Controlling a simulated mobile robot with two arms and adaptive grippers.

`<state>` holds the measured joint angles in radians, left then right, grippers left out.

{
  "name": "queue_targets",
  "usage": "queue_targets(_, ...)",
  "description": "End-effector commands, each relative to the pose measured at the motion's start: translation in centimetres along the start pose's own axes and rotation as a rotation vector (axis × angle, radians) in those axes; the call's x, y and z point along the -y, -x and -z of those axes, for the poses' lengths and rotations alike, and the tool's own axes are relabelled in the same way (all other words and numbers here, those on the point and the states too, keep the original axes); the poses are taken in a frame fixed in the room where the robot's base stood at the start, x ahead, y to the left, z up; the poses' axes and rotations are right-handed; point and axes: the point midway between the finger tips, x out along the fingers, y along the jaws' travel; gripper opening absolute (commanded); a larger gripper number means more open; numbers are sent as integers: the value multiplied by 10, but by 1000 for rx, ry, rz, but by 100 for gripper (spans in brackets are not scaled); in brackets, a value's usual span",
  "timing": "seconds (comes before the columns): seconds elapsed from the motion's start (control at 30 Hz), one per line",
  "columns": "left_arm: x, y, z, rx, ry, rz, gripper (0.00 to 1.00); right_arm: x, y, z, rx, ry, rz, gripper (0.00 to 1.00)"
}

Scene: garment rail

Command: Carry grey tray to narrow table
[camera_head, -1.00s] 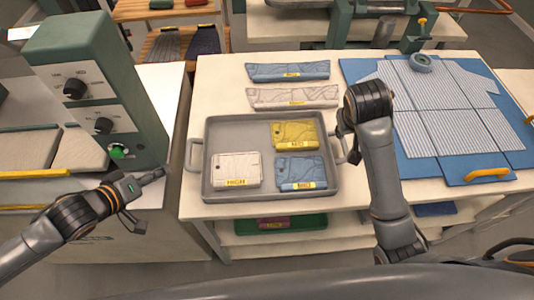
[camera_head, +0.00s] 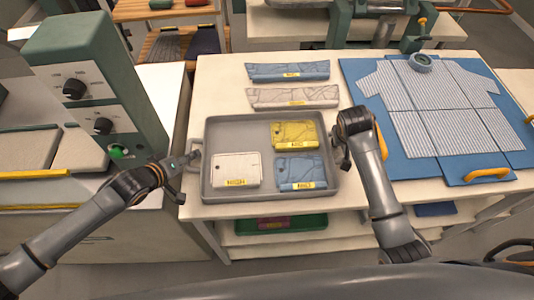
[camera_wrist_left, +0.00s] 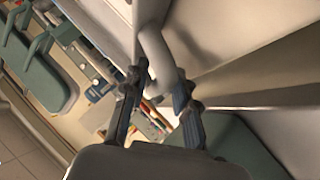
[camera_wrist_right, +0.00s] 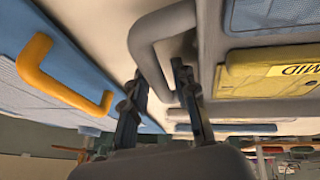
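The grey tray (camera_head: 237,129) lies flat on the white table and holds a white folded garment (camera_head: 235,171), a yellow one (camera_head: 294,135) and a blue one (camera_head: 301,171). My left gripper (camera_head: 187,160) is at the tray's left handle. In the left wrist view its open fingers (camera_wrist_left: 157,98) are on either side of the handle (camera_wrist_left: 158,58). My right gripper (camera_head: 339,152) is at the right handle, partly hidden by its own arm. In the right wrist view its open fingers (camera_wrist_right: 160,85) are on either side of the right handle (camera_wrist_right: 148,45).
Two folded strips, blue (camera_head: 288,71) and white (camera_head: 293,97), lie behind the tray. A blue folding board (camera_head: 400,160) with a striped shirt (camera_head: 430,110) lies to the right. A green machine (camera_head: 90,90) stands at left. A lower shelf (camera_head: 250,240) is under the table.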

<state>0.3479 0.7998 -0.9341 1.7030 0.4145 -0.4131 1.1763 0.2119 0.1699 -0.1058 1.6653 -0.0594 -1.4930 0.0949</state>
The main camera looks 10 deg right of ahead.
Motion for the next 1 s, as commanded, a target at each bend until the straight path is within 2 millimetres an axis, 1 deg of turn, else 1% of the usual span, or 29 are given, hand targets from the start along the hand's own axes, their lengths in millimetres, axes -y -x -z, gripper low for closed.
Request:
queue_targets(0.2, 0, 0, 0, 0, 0, 0, 28, 0, 0, 0, 0, 0, 0, 28)
queue_targets(0.23, 0, 0, 0, 0, 0, 0, 24, 0, 0, 0, 0, 0, 0, 24)
queue_targets(0.27, 0, 0, 0, 0, 0, 0, 18, 0, 0, 0, 0, 0, 0, 18)
queue_targets(0.3, 0, 0, 0, 0, 0, 0, 10, 0, 0, 0, 0, 0, 0, 10)
queue_targets(0.33, 0, 0, 0, 0, 0, 0, 4, 0, 0, 0, 0, 0, 0, 4)
queue_targets(0.37, 0, 0, 0, 0, 0, 0, 0, 0, 0, 0, 0, 0, 0, 0)
queue_targets(0.8, -1, 1, 2, -2, 0, -2, 0, 0, 1, 1, -3, 0, -1, 0)
queue_targets(1.0, -5, 5, 6, -2, 0, -2, 0, -2, 8, 4, -3, 0, -1, 0)
